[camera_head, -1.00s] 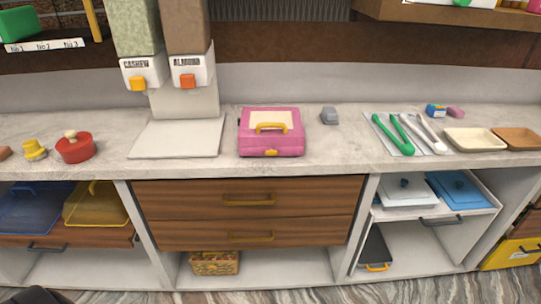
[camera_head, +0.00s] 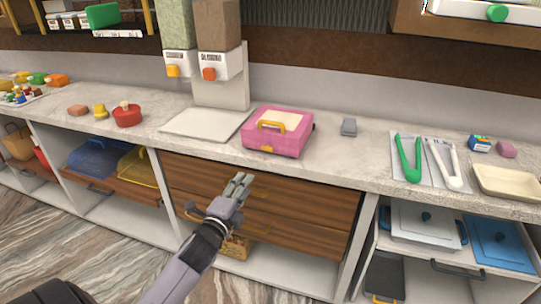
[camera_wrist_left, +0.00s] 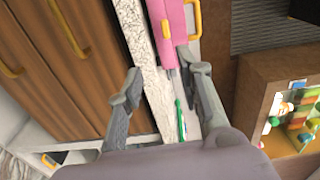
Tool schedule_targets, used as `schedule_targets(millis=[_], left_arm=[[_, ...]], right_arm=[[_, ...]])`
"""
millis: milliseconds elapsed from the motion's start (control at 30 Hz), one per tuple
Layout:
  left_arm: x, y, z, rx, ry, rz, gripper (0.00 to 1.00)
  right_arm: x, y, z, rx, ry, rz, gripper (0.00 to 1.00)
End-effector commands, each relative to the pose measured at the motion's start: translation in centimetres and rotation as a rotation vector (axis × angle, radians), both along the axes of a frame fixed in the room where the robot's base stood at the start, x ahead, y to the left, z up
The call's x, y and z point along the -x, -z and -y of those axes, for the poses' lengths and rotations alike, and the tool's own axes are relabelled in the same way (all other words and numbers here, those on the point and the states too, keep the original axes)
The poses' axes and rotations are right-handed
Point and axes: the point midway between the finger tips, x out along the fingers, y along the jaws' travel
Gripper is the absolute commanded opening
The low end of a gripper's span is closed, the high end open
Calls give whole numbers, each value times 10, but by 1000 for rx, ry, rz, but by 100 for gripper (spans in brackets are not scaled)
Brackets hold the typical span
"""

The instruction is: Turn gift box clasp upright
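The pink gift box (camera_head: 277,132) sits closed on the counter, with a cream panel and a yellow handle (camera_head: 271,125) on its lid. Its clasp, on the front, is too small to make out in the head view. In the left wrist view the pink box (camera_wrist_left: 172,28) is at the top, with yellow parts (camera_wrist_left: 194,18) on its right side. My left gripper (camera_head: 241,181) is in front of the drawers, below and left of the box, apart from it. In the left wrist view its two fingers (camera_wrist_left: 165,80) are spread with nothing between them. My right gripper is out of view.
The counter (camera_head: 340,160) is clear just in front of the box. Dispensers (camera_head: 215,60) stand behind left. Wooden drawers (camera_head: 310,200) lie below.

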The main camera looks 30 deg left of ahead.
Motion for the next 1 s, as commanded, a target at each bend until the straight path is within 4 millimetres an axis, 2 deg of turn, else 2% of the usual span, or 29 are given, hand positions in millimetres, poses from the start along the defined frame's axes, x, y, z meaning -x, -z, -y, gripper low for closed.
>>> schedule_targets(millis=[67,167,400,800,1000], left_arm=[[-1,-10,0,-23,1,16,33],[-9,-11,-2,-26,2,19,33],[-51,-9,-10,-23,2,21,33],[-127,-8,-26,-20,1,18,33],[-155,-8,-31,-20,2,17,33]], right_arm=[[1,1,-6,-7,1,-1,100],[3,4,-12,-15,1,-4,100],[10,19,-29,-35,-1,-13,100],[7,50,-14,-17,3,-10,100],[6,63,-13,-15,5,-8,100]])
